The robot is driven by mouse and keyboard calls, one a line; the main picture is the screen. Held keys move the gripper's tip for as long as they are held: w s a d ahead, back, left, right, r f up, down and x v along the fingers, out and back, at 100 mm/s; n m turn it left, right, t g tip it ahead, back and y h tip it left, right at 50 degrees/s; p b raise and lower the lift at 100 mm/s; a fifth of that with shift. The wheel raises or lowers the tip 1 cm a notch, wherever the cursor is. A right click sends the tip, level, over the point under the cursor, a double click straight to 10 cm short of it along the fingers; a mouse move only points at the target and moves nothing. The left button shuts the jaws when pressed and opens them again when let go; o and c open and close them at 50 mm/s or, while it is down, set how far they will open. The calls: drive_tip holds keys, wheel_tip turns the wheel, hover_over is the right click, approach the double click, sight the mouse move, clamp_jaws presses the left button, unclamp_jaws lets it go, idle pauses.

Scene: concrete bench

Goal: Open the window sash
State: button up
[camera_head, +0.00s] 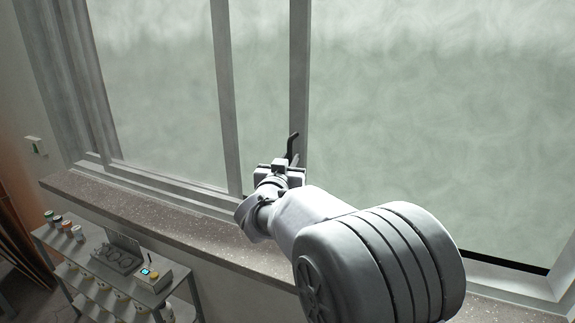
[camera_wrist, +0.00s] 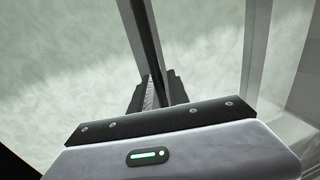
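The window sash is a large pane in a grey metal frame, and its upright stile (camera_head: 299,70) runs down behind my gripper. A dark hooked handle (camera_head: 292,143) stands up at the stile's lower part. My gripper (camera_head: 289,163) is at this handle, and the handle's lower part is hidden behind it. In the wrist view my gripper's fingers (camera_wrist: 158,92) stand apart, with the ribbed inner pad of one showing. A dark upright bar (camera_wrist: 145,45) runs down between them. I see no clear grip on it.
A speckled stone sill (camera_head: 130,211) runs below the window. A wall switch (camera_head: 36,146) is at far left. A second upright (camera_head: 226,90) stands left of the stile.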

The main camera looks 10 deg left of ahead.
drive_tip(key=s+a, duration=0.2)
drive_tip(key=s, duration=1.5)
drive_tip(key=shift+s+p, duration=0.15)
drive_tip(key=shift+p, duration=0.15)
drive_tip(key=s+d+f+g+y+b, duration=0.35)
drive_tip(key=s+d+y, duration=0.25)
drive_tip(key=d, duration=0.3)
drive_tip(key=s+d+f+m+g, duration=0.1)
drive_tip(key=s+d+f+g, duration=0.1)
drive_tip(key=s, duration=0.5)
drive_tip(key=s+d+f+m+g+h+b, duration=0.1)
drive_tip(key=s+d+f+g, duration=0.2)
drive_tip(key=s+d+f, duration=0.2)
drive_tip(key=s+d+f+m+g+b, duration=0.1)
drive_tip(key=s+d+f+g, duration=0.2)
drive_tip(key=s, duration=0.6)
drive_tip(key=shift+s+d+f+h, duration=0.15)
drive_tip(key=shift+s+f+h, duration=0.25)
drive_tip(key=shift+f, duration=0.4)
drive_tip(key=shift+g, duration=0.25)
